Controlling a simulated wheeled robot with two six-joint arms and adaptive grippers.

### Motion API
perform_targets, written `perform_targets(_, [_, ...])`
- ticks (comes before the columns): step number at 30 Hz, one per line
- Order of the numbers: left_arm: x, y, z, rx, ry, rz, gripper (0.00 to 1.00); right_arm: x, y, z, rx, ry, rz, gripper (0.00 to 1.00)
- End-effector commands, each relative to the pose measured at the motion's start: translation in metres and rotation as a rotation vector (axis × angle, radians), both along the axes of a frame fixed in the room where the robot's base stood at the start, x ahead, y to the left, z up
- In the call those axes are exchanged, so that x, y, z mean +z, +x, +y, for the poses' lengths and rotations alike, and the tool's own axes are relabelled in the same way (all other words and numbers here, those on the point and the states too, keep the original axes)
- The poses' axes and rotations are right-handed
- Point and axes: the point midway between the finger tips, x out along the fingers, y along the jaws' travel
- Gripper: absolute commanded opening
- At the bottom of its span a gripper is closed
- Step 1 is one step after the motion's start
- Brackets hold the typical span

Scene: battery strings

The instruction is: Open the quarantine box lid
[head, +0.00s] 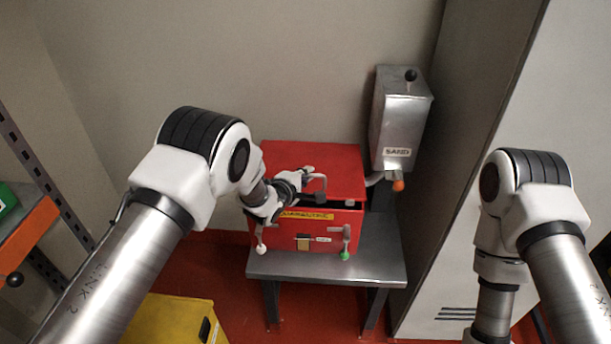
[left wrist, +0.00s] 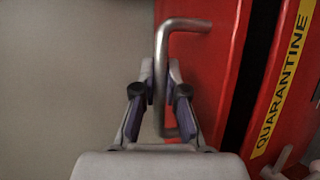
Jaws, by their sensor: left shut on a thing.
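The red quarantine box (head: 275,235) stands on a metal bench against the wall, with a yellow label (head: 307,214) on its front. Its red lid (head: 335,160) is slightly raised at the front, with a dark gap between lid and box. The gap also shows beside the label in the left wrist view. My left gripper (head: 311,184) is at the lid's front. In the left wrist view my left gripper (left wrist: 160,88) is shut on the grey metal lid handle (left wrist: 161,60), one finger on each side of its bar. My right gripper is out of view.
Two levers hang at the box front, one white-tipped (head: 261,247), one green-tipped (head: 345,253). A metal sand dispenser (head: 402,115) is right of the box. A tall grey cabinet (head: 470,190) stands further right. A yellow container (head: 175,318) is at lower left.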

Motion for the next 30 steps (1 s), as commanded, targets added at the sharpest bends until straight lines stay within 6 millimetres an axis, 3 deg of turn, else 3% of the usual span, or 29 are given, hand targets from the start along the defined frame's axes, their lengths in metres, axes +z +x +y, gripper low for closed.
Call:
perform_targets(1, [0.026,0.005,0.000,0.000,-0.002,0.017,0.00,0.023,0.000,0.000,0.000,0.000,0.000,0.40])
perform_targets(3, [0.041,0.010,0.000,0.001,-0.002,0.066,0.00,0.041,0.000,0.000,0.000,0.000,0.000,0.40])
perform_targets(12, [0.087,0.039,0.000,0.001,-0.002,0.236,0.00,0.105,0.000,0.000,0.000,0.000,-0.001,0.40])
perform_targets(21, [0.111,0.064,-0.001,-0.001,-0.002,0.233,0.00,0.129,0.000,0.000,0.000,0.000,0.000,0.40])
perform_targets(30, [0.115,0.072,-0.001,-0.001,-0.002,0.234,0.00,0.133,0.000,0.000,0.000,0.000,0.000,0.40])
